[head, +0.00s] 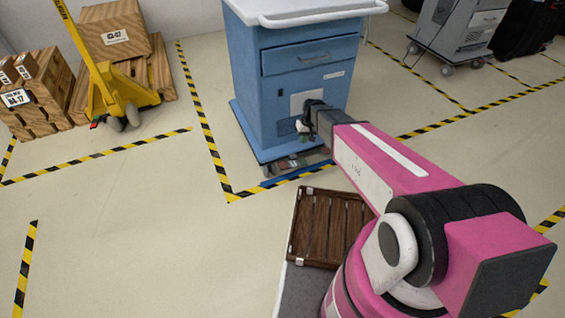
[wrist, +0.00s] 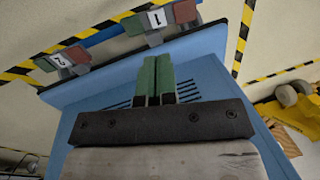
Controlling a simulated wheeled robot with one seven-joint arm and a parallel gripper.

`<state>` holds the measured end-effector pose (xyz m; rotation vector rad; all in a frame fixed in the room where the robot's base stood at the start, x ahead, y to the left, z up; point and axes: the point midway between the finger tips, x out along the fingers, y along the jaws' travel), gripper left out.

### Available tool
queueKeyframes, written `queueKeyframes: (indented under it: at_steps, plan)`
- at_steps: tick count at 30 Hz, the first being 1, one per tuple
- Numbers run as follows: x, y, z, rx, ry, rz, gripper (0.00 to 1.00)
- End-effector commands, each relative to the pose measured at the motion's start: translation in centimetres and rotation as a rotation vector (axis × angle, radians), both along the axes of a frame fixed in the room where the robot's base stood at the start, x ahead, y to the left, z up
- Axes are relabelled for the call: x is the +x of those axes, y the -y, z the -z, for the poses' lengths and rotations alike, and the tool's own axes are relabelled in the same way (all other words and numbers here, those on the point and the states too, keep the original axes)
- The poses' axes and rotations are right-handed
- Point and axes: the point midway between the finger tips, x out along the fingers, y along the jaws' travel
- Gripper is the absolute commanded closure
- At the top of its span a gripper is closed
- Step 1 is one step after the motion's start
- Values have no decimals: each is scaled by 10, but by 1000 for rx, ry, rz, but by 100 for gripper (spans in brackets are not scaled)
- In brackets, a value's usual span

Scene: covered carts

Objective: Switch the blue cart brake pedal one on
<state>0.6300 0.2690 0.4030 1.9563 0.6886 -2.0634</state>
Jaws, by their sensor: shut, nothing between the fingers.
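The blue cart (head: 275,105) stands ahead of me, with a low blue base. In the wrist view, brake pedal one (wrist: 157,19) is at the top, marked "1", with a grey-green pad on its left and a red pad on its right. Pedal two (wrist: 58,61), marked "2", is at the upper left, with similar pads. My gripper (wrist: 158,60) is shut and empty; its green fingertips point toward pedal one, just short of its bracket in the picture. I cannot tell whether they touch. In the head view my gripper (head: 303,128) is in front of the cart's lower body.
A wooden slatted crate (head: 327,225) lies near my base. A yellow pallet jack (head: 110,85) and wooden boxes (head: 115,35) stand at left. A grey cart (head: 450,35) stands at the back right. Floor between the striped lines (head: 95,156) is clear.

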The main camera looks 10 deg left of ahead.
Motion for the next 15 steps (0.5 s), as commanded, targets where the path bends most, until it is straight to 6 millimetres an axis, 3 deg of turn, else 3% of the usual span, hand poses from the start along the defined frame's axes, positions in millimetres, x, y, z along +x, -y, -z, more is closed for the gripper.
queueKeyframes:
  at_steps: [1,6,15]
  plan:
    - [9,-21,14,9,-5,-26,100]
    - [14,-60,38,30,-14,-85,100]
    - [13,-74,45,39,-15,-107,100]
